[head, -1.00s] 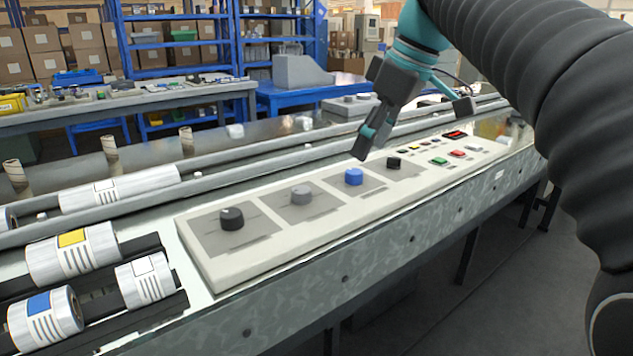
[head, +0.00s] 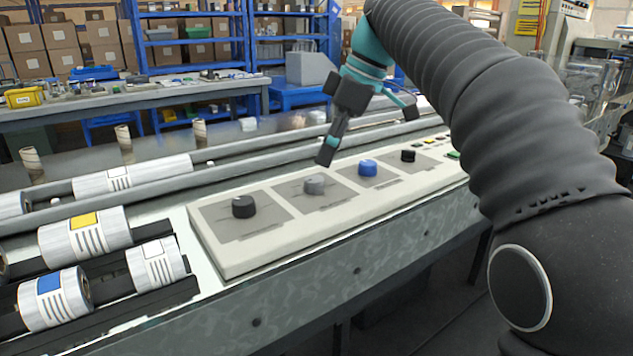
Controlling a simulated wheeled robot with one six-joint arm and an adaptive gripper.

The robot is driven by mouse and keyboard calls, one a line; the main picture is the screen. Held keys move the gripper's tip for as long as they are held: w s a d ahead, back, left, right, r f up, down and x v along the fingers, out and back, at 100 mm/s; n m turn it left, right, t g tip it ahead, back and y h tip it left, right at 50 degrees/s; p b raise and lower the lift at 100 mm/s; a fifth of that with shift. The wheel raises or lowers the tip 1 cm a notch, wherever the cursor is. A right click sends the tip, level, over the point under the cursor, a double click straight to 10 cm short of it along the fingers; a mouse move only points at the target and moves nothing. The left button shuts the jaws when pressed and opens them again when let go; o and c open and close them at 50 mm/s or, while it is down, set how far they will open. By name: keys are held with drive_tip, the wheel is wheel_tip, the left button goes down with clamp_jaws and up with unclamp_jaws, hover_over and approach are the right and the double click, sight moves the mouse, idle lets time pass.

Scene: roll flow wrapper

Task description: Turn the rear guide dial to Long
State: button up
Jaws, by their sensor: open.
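A row of dials stands on a cream control panel (head: 265,258): a black dial (head: 243,207) nearest the left, a grey dial (head: 315,184), a blue dial (head: 367,167) and a smaller black dial (head: 408,156). Each of the larger ones sits on a grey plate whose lettering is too small to read, so I cannot tell which is the rear guide dial or where it points. My gripper (head: 326,159) is open and empty, fingers down, just above and behind the grey dial in the picture. It appears apart from the dial.
Rolls of labelled film (head: 84,235) lie on rollers at the left, beside the panel. A long metal rail (head: 130,200) runs behind the panel. Small coloured buttons (head: 430,141) sit at the panel's far right, partly hidden by my arm. A workbench (head: 130,108) stands behind.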

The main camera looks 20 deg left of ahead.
sight(314, 179)
drive_tip(key=b+x, duration=0.1)
drive_tip(key=x, duration=0.5)
drive_tip(key=c, duration=1.1)
drive_tip(key=shift+c, duration=0.2)
drive_tip(key=shift+m, duration=0.4)
drive_tip(key=m+t, duration=0.1)
drive_tip(key=m, duration=0.1)
drive_tip(key=m+t+p, duration=0.1)
drive_tip(key=m, duration=0.2)
drive_tip(key=shift+s+r+m+h, duration=0.1)
drive_tip(key=shift+s+m+h, duration=0.1)
drive_tip(key=shift+m+h, duration=0.1)
drive_tip(key=m+t+p, duration=0.1)
drive_tip(key=m, duration=0.1)
drive_tip(key=m+t+h+p, duration=0.1)
drive_tip(key=m, duration=0.2)
drive_tip(key=shift+a, duration=0.1)
drive_tip(key=shift+m, duration=0.4)
